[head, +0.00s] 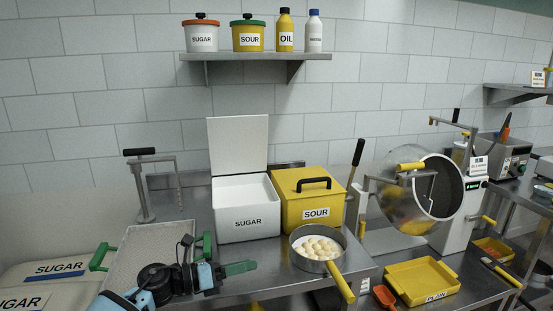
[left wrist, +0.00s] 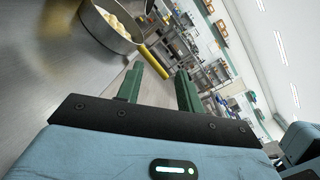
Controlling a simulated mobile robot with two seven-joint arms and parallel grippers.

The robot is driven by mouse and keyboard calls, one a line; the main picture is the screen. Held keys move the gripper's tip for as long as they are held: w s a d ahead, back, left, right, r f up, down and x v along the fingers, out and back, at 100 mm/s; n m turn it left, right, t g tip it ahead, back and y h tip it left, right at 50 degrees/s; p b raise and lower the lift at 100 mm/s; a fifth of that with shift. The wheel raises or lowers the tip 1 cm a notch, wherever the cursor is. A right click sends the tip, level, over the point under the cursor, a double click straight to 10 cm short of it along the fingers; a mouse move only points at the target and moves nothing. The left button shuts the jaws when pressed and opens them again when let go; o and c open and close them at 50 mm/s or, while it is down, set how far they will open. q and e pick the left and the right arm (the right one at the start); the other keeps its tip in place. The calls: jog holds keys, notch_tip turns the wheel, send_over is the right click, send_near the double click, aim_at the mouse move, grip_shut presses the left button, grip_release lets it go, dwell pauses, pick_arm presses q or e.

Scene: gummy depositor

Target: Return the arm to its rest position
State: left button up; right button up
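My left gripper (head: 240,268), with green fingers on a blue and black arm, is over the front of the steel table in the head view. In the left wrist view its two fingers (left wrist: 159,88) stand apart with nothing between them. The steel pan (head: 318,249) with pale round pieces sits to its right, apart from the fingers; its yellow handle points to the front. The pan (left wrist: 110,25) also shows at the upper left of the wrist view. My right gripper is not in view.
A mesh tray (head: 145,250) with green handles lies by my left arm. The open white SUGAR bin (head: 247,224) and yellow SOUR bin (head: 310,212) stand behind. A steel drum (head: 410,200), yellow PLAIN tray (head: 421,281) and red scoop (head: 384,297) are to the right.

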pick_arm(q)
jog(key=s+a+f+n+t+y, duration=0.3)
jog(key=s+f+n+t+y, duration=0.2)
jog(key=s+f+n, duration=0.7)
jog(key=s+a+f+n+t+y, duration=0.2)
jog(key=s+f+n+t+y, duration=0.35)
jog(key=n, duration=0.95)
jog(key=s+a+f+n+g+y, duration=0.2)
jog(key=s+f+n, duration=0.4)
jog(key=s, duration=0.7)
jog(key=s+a+f+n+g+y+p, duration=0.1)
jog(key=s+a+f+n+g, duration=0.4)
jog(key=s, duration=0.8)
jog(key=shift+f+n+g+y, duration=0.45)
jog(key=shift+f+n+g, duration=0.2)
jog(key=shift+n, duration=0.45)
